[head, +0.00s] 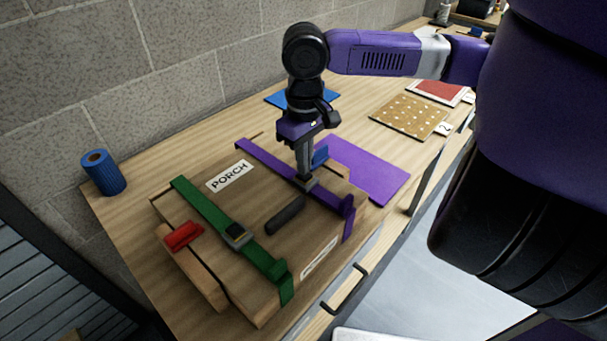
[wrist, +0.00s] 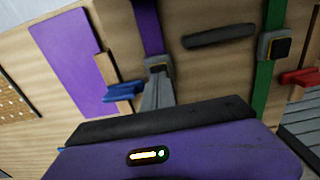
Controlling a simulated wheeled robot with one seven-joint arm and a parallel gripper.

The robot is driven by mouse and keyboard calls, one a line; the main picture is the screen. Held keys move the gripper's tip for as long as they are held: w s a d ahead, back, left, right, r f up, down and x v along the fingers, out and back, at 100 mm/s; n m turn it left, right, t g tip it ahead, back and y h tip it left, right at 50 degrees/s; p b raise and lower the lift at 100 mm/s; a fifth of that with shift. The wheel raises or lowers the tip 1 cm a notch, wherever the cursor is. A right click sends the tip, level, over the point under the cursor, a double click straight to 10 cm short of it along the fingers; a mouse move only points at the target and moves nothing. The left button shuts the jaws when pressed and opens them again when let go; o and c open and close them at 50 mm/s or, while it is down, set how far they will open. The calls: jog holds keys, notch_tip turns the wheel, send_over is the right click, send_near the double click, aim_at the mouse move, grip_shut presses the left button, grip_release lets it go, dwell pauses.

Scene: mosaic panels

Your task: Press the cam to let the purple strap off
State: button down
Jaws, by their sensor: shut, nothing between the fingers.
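A wooden case (head: 262,225) marked PORCH lies on the bench with a purple strap (head: 268,160) across it. The purple strap (wrist: 149,28) also shows in the wrist view. Its grey cam buckle (head: 309,184) is partly hidden under my fingertips; in the wrist view the buckle (wrist: 155,62) shows just beyond them. My gripper (head: 304,176) is shut and empty, pointing down at the buckle. It looks in contact with it or very close; I cannot tell which. The strap still runs across the case on both sides of the buckle.
A green strap (head: 205,208) with its own buckle (head: 237,235) crosses the case, beside a dark handle (head: 285,215). A red block (head: 183,236) and a blue block (head: 320,154) sit at opposite ends. A purple mat (head: 375,178) lies behind; a blue roll (head: 103,172) stands left.

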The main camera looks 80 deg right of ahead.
jog(key=shift+f+b, duration=0.5)
jog(key=shift+f, duration=0.35)
dwell(0.4)
jog(key=shift+r, duration=0.1)
notch_tip(320, 180, up, 8)
jog(key=p, duration=0.7)
dwell(0.7)
